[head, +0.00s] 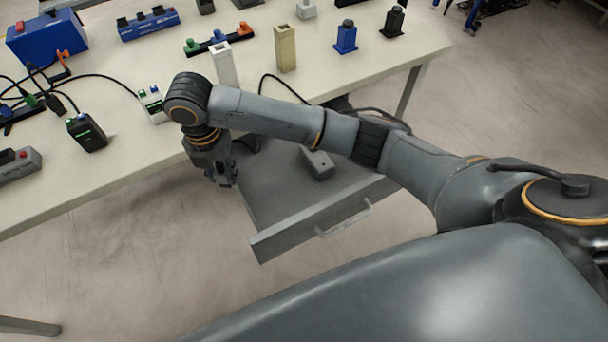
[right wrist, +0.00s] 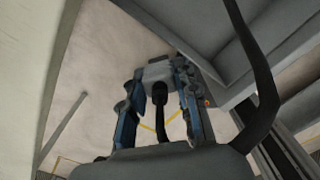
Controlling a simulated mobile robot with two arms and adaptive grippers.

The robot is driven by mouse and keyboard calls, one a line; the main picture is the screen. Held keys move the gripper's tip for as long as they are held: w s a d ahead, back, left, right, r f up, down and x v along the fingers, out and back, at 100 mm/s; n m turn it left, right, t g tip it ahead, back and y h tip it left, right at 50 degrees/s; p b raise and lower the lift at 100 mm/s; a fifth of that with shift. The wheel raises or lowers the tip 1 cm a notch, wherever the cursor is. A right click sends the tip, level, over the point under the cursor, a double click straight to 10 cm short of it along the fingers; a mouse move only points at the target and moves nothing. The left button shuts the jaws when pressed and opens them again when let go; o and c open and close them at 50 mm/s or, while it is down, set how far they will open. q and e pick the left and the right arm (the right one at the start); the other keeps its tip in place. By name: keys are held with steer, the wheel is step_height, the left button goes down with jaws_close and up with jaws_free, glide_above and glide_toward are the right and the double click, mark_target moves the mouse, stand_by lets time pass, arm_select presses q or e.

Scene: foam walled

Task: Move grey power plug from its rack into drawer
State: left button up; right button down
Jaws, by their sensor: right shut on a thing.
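My right gripper (head: 222,178) hangs just past the table's front edge, beside the left side of the drawer. In the right wrist view, its fingers (right wrist: 160,95) are shut on a grey power plug (right wrist: 158,71) with a black cable end towards the camera. The plug is hidden in the head view. The grey drawer (head: 292,228) is pulled out under the table, and its wall (right wrist: 205,80) shows at the upper right of the wrist view. The plug appears over the floor, outside the drawer. I cannot make out its rack. My left gripper is out of view.
A grey block (head: 318,163) lies in the drawer. The tabletop (head: 140,170) carries a black charger (head: 86,133), a white post (head: 222,65), a beige post (head: 285,48) and a blue connector (head: 345,38). A loose black cable (right wrist: 252,75) passes beside the gripper. Floor is clear left of the drawer.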

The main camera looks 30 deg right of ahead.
steer(key=shift+w+a+n, duration=0.35)
steer(key=shift+a+n, duration=0.35)
steer(key=shift+n, duration=0.4)
steer(key=shift+d+f, duration=0.15)
steer(key=shift+d, duration=0.05)
steer(key=shift+n, duration=0.3)
steer(key=d+f, duration=0.4)
steer(key=w+d+f, duration=0.1)
steer(key=d+f, duration=0.3)
steer(key=d, duration=0.1)
steer(key=w+d+f, duration=0.1)
steer(key=d+f, duration=0.3)
steer(key=shift+d+f, duration=0.15)
steer(key=shift+d, duration=0.05)
steer(key=shift+f, duration=0.2)
